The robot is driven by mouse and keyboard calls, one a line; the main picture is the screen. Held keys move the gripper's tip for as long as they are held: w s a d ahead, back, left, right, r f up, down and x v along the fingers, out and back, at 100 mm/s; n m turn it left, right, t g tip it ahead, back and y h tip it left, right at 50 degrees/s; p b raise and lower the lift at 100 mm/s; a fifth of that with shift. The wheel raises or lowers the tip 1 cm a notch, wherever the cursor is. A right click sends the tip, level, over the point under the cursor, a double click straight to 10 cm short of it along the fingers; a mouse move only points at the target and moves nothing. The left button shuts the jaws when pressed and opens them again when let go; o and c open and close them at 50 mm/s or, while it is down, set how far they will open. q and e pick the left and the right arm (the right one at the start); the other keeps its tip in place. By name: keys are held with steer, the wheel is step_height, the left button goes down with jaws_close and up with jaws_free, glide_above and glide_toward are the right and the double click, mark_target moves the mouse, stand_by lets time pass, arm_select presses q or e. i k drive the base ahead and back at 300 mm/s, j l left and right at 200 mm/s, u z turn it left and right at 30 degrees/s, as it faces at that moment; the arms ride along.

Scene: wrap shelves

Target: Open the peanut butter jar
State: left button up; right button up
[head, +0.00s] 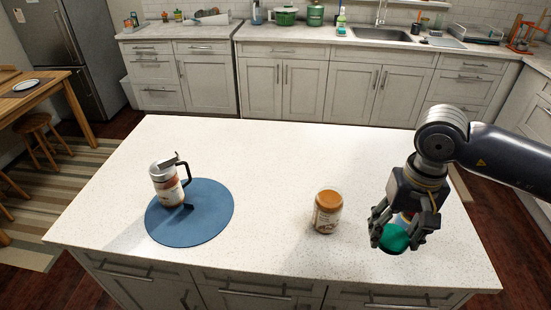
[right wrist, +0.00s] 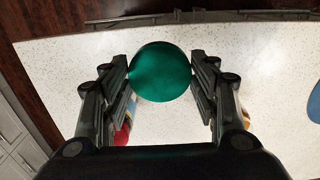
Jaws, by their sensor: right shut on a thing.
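A jar with an orange-brown lid, which looks like the peanut butter jar (head: 327,214), stands upright with its lid on near the island's front. A bit of orange, probably its lid, shows behind a finger in the right wrist view (right wrist: 245,117). My right gripper (head: 398,236) is right of the jar and apart from it. It is shut on a round green thing (head: 393,239), seen between the fingers in the right wrist view (right wrist: 162,71). Red, white and blue parts of something (head: 404,218) show partly hidden behind the fingers. My left gripper is not in view.
A steel and brown mug-like pot (head: 165,185) with a black handle stands on a round blue mat (head: 215,212) at the left of the white island (head: 270,160). The island between mat and jar is clear.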

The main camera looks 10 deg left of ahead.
mark_target(328, 203)
steer(key=i+u, duration=0.3)
steer(key=i+l+u, duration=0.2)
steer(key=u, duration=0.75)
steer(key=i+l, duration=0.05)
